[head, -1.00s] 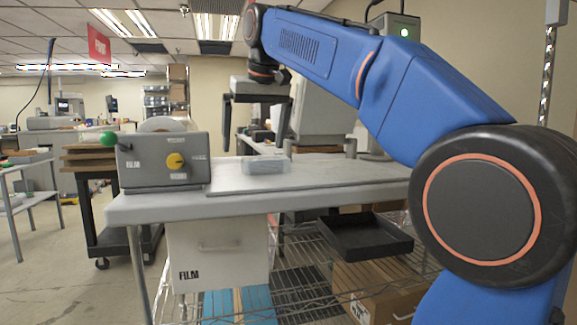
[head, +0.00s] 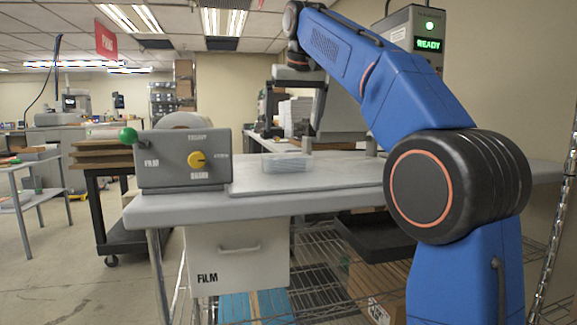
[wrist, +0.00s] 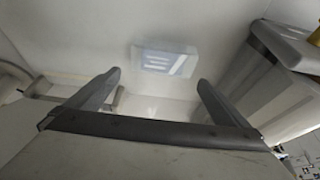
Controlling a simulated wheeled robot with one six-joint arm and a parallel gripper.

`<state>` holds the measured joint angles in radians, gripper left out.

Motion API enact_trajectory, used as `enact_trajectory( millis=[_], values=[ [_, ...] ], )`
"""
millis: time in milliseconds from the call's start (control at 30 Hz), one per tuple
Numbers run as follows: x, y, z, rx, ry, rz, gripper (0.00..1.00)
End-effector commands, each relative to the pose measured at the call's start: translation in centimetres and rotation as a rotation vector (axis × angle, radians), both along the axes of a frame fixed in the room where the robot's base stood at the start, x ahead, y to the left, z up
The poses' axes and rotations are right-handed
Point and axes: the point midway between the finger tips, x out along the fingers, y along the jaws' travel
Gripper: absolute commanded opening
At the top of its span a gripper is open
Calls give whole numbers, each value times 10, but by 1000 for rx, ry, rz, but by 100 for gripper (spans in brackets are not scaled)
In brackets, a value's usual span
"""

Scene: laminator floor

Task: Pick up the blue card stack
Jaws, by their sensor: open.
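The blue card stack (head: 287,163) is a low, pale blue block lying flat on the grey table (head: 200,208), right of the control box. In the wrist view the stack (wrist: 165,62) shows as a pale bluish block with white stripes, beyond my fingertips and roughly between them. My gripper (head: 292,128) hangs above the stack in the head view with its fingers apart. In the wrist view my gripper (wrist: 158,78) is open, with nothing between the fingers. I cannot tell the exact gap down to the stack.
A grey control box (head: 183,160) with a yellow dial and a green-knobbed lever stands left of the stack. A machine with a green READY display (head: 429,44) stands behind my arm. Below the table are a white FILM bin (head: 238,260) and a wire shelf.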

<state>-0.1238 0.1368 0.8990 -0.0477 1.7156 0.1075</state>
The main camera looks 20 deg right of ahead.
Motion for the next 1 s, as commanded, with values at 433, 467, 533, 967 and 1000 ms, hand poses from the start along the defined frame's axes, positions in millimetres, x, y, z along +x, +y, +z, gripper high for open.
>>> enact_trajectory(
  millis=[433,467,533,967,1000],
  values=[
    [25,0,-62,0,0,0,100],
    [26,0,-64,0,1,0,100],
    [27,0,-66,0,1,0,100],
    [42,6,-110,0,2,0,100],
    [44,6,-112,0,1,0,100]
  ],
)
